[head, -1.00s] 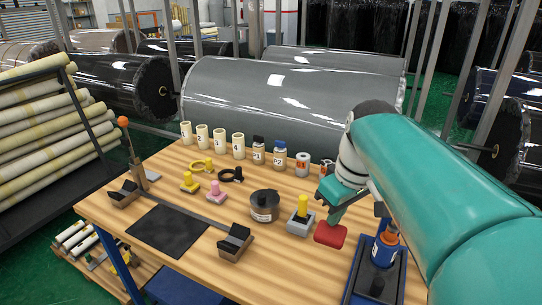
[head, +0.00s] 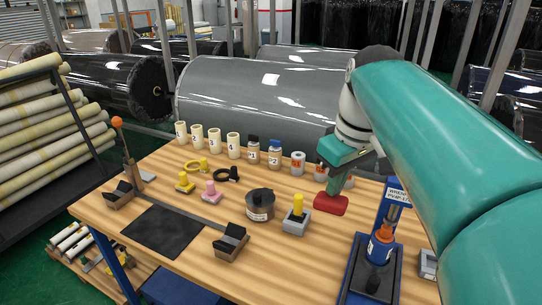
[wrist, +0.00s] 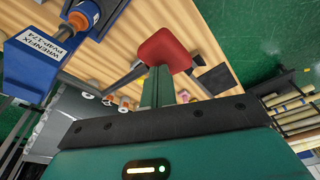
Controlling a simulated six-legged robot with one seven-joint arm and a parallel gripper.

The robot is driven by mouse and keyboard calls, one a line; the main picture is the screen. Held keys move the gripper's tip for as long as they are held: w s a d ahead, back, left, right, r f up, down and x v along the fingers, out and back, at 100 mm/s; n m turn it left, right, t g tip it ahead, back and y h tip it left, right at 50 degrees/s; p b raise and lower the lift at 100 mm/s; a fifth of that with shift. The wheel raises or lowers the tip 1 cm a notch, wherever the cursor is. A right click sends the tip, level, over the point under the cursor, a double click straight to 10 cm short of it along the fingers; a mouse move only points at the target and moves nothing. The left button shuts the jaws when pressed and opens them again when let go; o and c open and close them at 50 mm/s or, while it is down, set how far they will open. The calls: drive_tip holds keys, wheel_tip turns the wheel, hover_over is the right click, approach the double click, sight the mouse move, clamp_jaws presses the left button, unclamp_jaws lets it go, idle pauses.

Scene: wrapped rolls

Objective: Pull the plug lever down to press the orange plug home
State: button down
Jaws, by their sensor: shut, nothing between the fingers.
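The orange plug (head: 384,236) sits in a blue press (head: 346,285) with a white label, at the front right in the head view. Both also show at the upper left of the wrist view, the plug (wrist: 82,17) and the press (wrist: 28,62). My gripper (head: 335,190) is shut and empty, left of and behind the press. A red block (head: 330,205) shows at my fingertips, also in the wrist view (wrist: 165,45).
A yellow plug (head: 298,204) in a grey block and a dark round pot (head: 260,205) stand left of the press. Several tubes and bottles line the back. An upright lever with an orange ball (head: 117,122) stands at the far left.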

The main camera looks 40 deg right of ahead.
wheel_tip(320, 180, up, 10)
drive_tip(key=shift+f, duration=0.15)
idle(0.9)
idle(0.4)
drive_tip(key=w+a+f+t, duration=0.1)
drive_tip(key=w+a+f, duration=0.2)
drive_tip(key=a+f, duration=0.8)
drive_tip(key=w+a+f+n+t, duration=0.1)
drive_tip(key=w+a+f, duration=0.3)
drive_tip(key=a+f, duration=0.7)
drive_tip(key=a+t, duration=0.1)
drive_tip(key=a, duration=0.1)
drive_tip(key=shift+a+f, duration=0.15)
drive_tip(key=shift+a, duration=0.2)
drive_tip(key=shift+d, duration=0.15)
